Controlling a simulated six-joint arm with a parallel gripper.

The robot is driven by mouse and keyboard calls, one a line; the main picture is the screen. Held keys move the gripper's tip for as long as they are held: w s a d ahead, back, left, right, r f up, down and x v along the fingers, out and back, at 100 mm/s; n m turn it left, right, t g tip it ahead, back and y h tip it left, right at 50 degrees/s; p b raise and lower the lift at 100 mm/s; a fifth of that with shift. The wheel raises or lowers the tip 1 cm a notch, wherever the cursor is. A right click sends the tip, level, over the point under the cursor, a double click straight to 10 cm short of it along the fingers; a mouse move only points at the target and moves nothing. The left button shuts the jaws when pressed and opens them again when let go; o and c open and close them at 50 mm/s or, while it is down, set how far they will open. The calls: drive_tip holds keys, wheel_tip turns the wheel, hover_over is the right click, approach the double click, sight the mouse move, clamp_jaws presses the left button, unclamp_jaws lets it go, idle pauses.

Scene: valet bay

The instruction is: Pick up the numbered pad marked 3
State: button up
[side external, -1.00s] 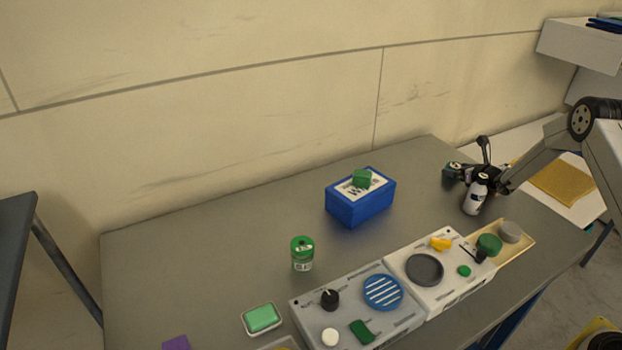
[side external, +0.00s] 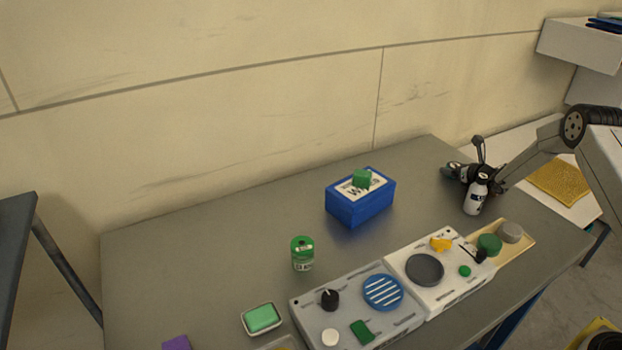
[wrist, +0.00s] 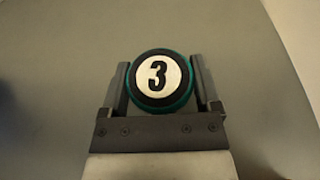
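The numbered pad marked 3 (wrist: 160,78) is a round black disc with a teal rim and a black 3 on a white circle. In the wrist view it sits upright-reading between the two fingers of my gripper (wrist: 161,85), with a finger against each side. My gripper appears shut on it.
A blue box (side external: 360,207) with a green block on top is to the left. Grey and white control panels (side external: 357,312) line the front. A green-lidded jar (side external: 302,257) stands left of centre. The back left table is clear.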

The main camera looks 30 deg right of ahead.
sight(455, 166)
drive_tip(key=c, duration=0.3)
drive_tip(key=shift+r, duration=0.15)
drive_tip(key=shift+r, duration=4.85)
drive_tip(key=shift+a, duration=0.1)
